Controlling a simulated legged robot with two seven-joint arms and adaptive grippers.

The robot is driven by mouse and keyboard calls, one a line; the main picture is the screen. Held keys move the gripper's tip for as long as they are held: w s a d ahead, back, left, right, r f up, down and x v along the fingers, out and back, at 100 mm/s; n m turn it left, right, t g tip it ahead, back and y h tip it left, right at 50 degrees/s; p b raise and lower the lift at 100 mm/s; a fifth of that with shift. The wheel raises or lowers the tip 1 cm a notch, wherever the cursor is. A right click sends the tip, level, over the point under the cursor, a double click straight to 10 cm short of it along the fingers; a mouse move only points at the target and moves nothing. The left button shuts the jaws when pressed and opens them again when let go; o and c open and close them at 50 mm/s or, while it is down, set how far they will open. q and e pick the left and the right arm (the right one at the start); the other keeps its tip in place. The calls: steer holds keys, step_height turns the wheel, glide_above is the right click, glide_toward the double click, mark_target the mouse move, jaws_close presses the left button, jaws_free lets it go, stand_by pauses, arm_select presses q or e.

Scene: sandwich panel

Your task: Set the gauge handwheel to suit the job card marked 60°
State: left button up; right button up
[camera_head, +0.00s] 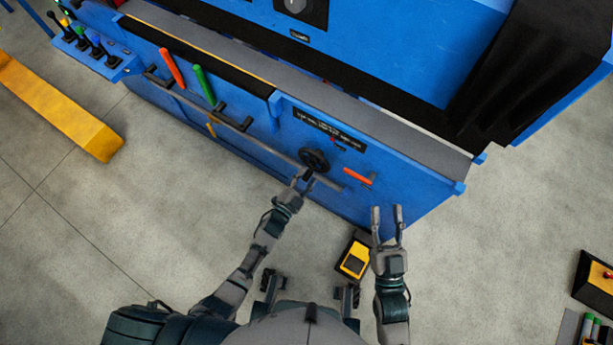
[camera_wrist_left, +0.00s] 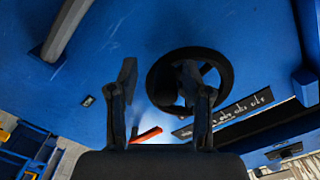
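The black gauge handwheel (camera_head: 314,159) is on the blue machine's front panel, below a dark scale strip (camera_head: 329,129) with white markings and a small red mark. My left gripper (camera_head: 304,178) is close to the handwheel with its fingers apart. In the left wrist view, the handwheel (camera_wrist_left: 157,82) shows behind one finger of the left gripper (camera_wrist_left: 162,88); the other finger is outside the rim. Contact cannot be told. My right gripper (camera_head: 386,212) is open and empty, right of the handwheel and away from the panel. No card marked 60° can be made out.
An orange handle (camera_head: 357,177) is right of the handwheel. A grey rail (camera_head: 240,132) runs along the panel. Red (camera_head: 172,68) and green (camera_head: 204,85) handles are further left. A yellow-and-black box (camera_head: 355,259) is on the floor. Clear floor lies left of my left arm.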

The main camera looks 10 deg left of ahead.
arm_select(q)
steer(key=shift+r, duration=0.15)
steer(key=v, duration=1.2)
steer(key=shift+w+a, duration=0.1)
